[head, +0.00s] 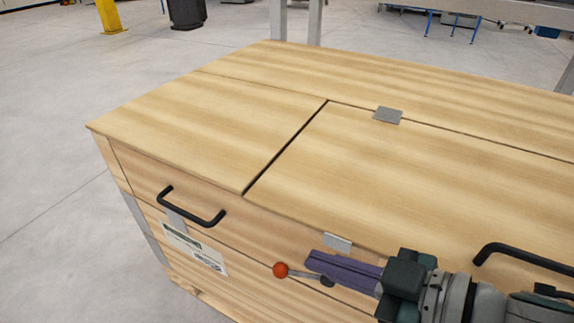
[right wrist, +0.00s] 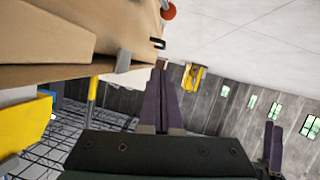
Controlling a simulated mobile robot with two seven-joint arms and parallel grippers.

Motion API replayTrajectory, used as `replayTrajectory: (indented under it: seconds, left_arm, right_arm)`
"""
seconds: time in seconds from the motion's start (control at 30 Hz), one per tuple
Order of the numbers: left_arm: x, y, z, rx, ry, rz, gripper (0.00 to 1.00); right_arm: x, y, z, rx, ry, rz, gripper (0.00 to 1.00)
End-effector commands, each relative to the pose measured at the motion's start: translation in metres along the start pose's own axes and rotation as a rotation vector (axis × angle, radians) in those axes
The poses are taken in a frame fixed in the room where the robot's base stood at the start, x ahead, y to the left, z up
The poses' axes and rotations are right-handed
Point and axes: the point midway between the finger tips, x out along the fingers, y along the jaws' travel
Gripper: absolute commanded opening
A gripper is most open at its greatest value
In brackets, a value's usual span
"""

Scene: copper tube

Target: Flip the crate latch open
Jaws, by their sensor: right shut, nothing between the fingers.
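The wooden crate (head: 190,115) fills the middle of the head view, lid panels down. Its latch is on the front face: a red ball knob (head: 281,270) on a thin grey lever that points left, below a small metal plate (head: 338,243) at the lid edge. My right gripper (head: 311,262) is shut and empty, its purple fingers pointing left just above the lever. I cannot tell if they touch it. In the right wrist view the red knob (right wrist: 169,11) is at the top, beyond the fingertips (right wrist: 161,66). Purple fingers like my left gripper's (right wrist: 272,143) show small at lower right; their opening is unclear.
A hinge (head: 387,115) is on the lid. Open floor (head: 60,130) lies to the left. A yellow post (head: 110,16) stands far off.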

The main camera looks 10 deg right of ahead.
Motion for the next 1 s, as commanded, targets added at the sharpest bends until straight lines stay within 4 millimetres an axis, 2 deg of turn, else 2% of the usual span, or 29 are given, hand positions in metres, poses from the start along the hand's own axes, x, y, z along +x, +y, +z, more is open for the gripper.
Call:
replayTrajectory:
  seconds: [0.03, 0.1, 0.3, 0.83, 0.93, 1.0]
  left_arm:
    - [-0.010, 0.000, -0.003, 0.000, 0.000, 0.000, 0.50]
    - [-0.014, 0.000, -0.005, 0.000, 0.000, 0.000, 0.50]
    - [-0.019, -0.001, -0.006, 0.000, 0.000, 0.000, 0.50]
    - [-0.020, -0.001, -0.006, 0.000, 0.000, 0.000, 0.50]
    - [-0.030, -0.001, -0.009, 0.000, 0.000, 0.000, 0.50]
    - [-0.045, -0.002, -0.014, 0.000, -0.001, 0.000, 0.50]
  right_arm:
    - [-0.012, 0.001, -0.007, 0.000, -0.002, 0.000, 0.00]
    - [-0.022, 0.001, -0.010, 0.000, -0.002, -0.002, 0.00]
    - [-0.039, 0.001, -0.014, 0.001, 0.000, 0.000, 0.00]
    - [-0.041, 0.001, -0.015, 0.001, 0.000, 0.001, 0.00]
    - [-0.040, 0.002, -0.029, 0.013, -0.005, 0.027, 0.00]
    - [-0.041, 0.005, -0.050, 0.034, -0.025, 0.077, 0.00]
